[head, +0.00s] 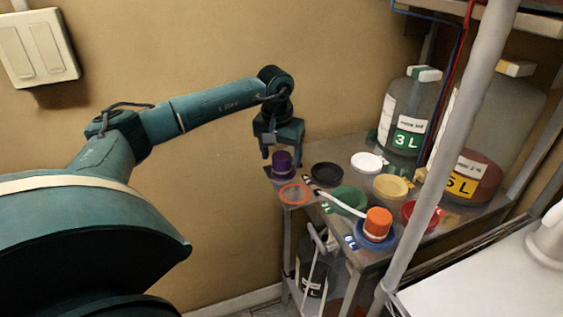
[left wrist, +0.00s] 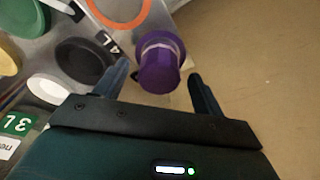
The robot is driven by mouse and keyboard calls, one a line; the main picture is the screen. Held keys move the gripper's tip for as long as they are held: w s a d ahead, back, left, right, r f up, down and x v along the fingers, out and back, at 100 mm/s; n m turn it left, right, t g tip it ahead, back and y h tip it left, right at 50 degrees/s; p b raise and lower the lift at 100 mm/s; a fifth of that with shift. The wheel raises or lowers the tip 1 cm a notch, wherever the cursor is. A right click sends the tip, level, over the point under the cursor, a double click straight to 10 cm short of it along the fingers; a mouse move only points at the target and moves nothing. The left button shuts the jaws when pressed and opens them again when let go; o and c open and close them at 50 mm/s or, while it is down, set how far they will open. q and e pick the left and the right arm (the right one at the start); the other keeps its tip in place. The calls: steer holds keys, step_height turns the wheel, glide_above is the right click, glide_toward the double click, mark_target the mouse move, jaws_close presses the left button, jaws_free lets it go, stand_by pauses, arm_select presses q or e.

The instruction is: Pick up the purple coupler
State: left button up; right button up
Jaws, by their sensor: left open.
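The purple coupler (head: 282,164) stands at the left back corner of the metal shelf, near the wall. It also shows in the left wrist view (left wrist: 159,65), just ahead of and between the two fingertips. My left gripper (head: 284,148) is above the coupler, pointing down, with its fingers open and apart. In the left wrist view the left gripper (left wrist: 157,82) has one finger on each side of the coupler, with a gap visible on the right side. Contact on the left side is hard to tell. My right gripper is in neither view.
Close by lie a black disc (head: 327,174), an orange ring (head: 294,194) and a white disc (head: 367,162). An orange coupler (head: 378,222) sits on a blue disc. Bottles, including a 3L one (head: 408,112), stand behind. A grey post (head: 440,170) rises at the right.

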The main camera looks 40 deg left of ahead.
arm_select(q)
steer(key=shift+w+f, duration=0.15)
steer(key=shift+f, duration=0.45)
steer(key=shift+c, duration=0.6)
steer(key=c, duration=1)
